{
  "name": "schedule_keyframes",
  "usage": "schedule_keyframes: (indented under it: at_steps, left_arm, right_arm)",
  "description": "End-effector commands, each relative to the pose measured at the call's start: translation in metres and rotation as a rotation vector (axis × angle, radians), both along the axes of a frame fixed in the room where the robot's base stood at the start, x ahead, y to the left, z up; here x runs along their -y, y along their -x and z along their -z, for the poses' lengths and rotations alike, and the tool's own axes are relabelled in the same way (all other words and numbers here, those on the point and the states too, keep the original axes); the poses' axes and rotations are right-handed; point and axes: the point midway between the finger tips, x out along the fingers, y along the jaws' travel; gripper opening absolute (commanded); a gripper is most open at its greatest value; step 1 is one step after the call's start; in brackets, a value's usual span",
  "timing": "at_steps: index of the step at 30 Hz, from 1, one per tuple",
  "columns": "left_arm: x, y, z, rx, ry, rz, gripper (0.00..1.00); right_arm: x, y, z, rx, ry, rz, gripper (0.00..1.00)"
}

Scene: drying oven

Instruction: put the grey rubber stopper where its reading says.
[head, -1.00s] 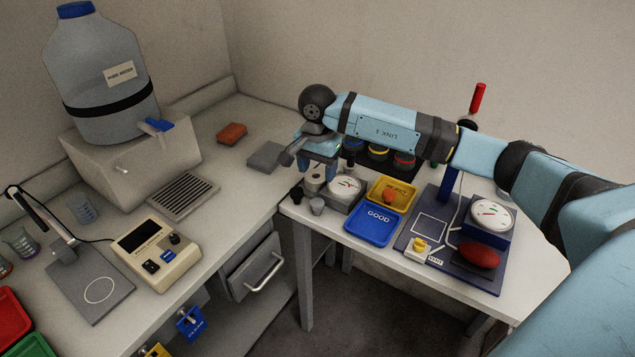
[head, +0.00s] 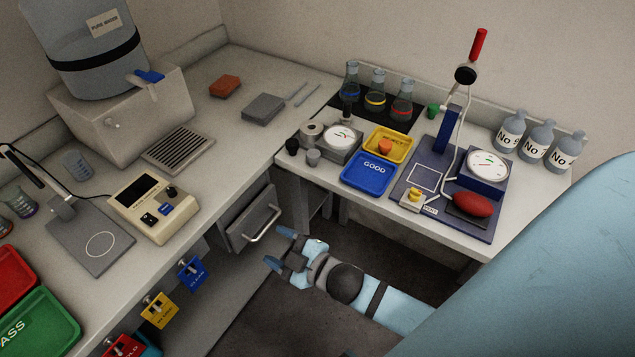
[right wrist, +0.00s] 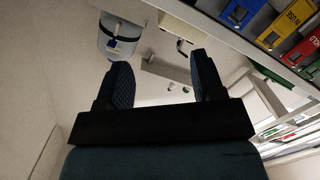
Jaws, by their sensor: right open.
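The grey rubber stopper (head: 313,157) stands on the front left of the right-hand table, beside a black stopper (head: 292,146). The dial is too small to read. A yellow REJECT tray (head: 402,152) holds an orange stopper (head: 385,147). The blue GOOD tray (head: 358,186) looks empty. My right gripper (head: 280,248) is open and empty, in front of the drawer and below the grey stopper in the picture. The right wrist view shows nothing between its fingers (right wrist: 163,82). My left gripper is out of view.
A blue stand (head: 411,205) with a dial and red bulb (head: 472,204) fills the table's right part. Flasks (head: 376,93) and bottles (head: 537,140) stand behind. An open drawer (head: 250,220) juts out beside my gripper. The floor gap ahead is free.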

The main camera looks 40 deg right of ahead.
Motion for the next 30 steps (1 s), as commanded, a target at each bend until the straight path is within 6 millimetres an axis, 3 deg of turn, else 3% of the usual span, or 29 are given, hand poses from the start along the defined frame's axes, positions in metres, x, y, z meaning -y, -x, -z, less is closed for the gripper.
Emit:
schedule_keyframes:
  at_steps: [1,4,7,11,22,26,30]
  left_arm:
    - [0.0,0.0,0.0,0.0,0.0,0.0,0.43]
    - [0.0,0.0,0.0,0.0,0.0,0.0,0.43]
    - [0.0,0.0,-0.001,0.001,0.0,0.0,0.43]
    - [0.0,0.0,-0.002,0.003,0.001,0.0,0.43]
    - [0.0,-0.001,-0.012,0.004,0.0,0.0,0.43]
    - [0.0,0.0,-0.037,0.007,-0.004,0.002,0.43]
    - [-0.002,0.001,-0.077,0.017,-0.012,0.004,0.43]
  right_arm:
    - [0.008,0.024,0.026,-0.17,-0.117,0.078,0.62]
    - [0.017,0.064,0.064,-0.432,-0.303,0.199,0.62]
    - [0.021,0.092,0.085,-0.59,-0.414,0.274,0.62]
    - [0.022,0.106,0.094,-0.666,-0.469,0.309,0.62]
    - [0.022,0.106,0.084,-0.665,-0.466,0.308,0.62]
    - [0.023,0.106,0.059,-0.659,-0.46,0.306,0.62]
    - [0.025,0.108,0.019,-0.651,-0.45,0.305,0.62]
